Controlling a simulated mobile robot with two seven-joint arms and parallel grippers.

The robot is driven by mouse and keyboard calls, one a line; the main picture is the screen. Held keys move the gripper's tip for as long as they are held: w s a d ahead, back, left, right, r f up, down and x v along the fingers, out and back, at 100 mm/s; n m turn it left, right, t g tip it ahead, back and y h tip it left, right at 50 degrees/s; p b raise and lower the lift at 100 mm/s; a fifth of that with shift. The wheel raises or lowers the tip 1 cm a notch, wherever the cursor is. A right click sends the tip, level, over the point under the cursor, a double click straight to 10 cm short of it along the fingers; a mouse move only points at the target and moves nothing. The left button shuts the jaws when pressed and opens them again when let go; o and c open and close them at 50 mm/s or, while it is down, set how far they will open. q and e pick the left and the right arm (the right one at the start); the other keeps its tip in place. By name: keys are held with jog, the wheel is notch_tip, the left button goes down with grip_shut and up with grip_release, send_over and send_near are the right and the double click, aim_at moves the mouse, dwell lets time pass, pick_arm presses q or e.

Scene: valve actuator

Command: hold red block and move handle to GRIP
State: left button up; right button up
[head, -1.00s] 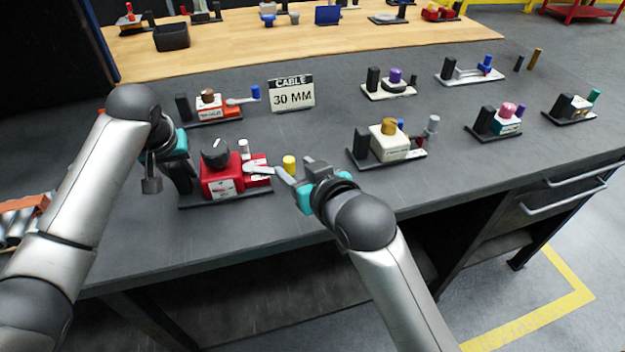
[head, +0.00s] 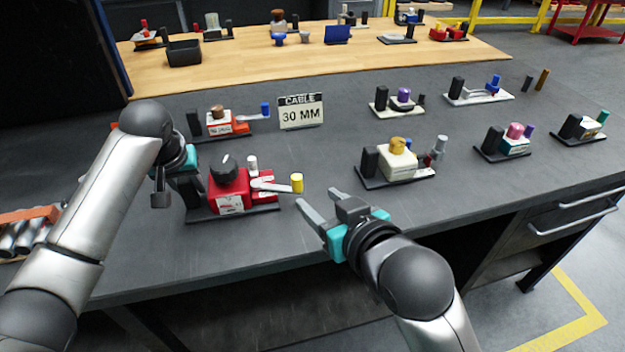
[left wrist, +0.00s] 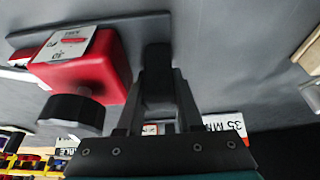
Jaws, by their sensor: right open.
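The red block (head: 228,190) stands on a dark base plate on the grey bench, with a black knob on top. It also shows in the left wrist view (left wrist: 85,70). Its grey handle (head: 270,186) points right and ends in a yellow knob (head: 297,183). A black post (left wrist: 157,75) stands at the left end of the same base. My left gripper (head: 190,188) has its fingers on both sides of this post, seemingly against it. My right gripper (head: 317,199) is open and empty, just right of the yellow knob and apart from it. GRIP lettering is not readable.
A white block device with a yellow top (head: 397,160) stands right of my right gripper. A sign reading CABLE 30 MM (head: 301,111) and a red-white device (head: 222,124) stand behind. Bare bench lies in front of the red block.

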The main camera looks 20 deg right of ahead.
pick_arm(q)
jog(key=shift+o, duration=1.4)
jog(key=shift+f, duration=0.25)
jog(key=shift+o, duration=1.3)
jog(key=shift+r, duration=0.15)
jog(key=shift+r, duration=0.1)
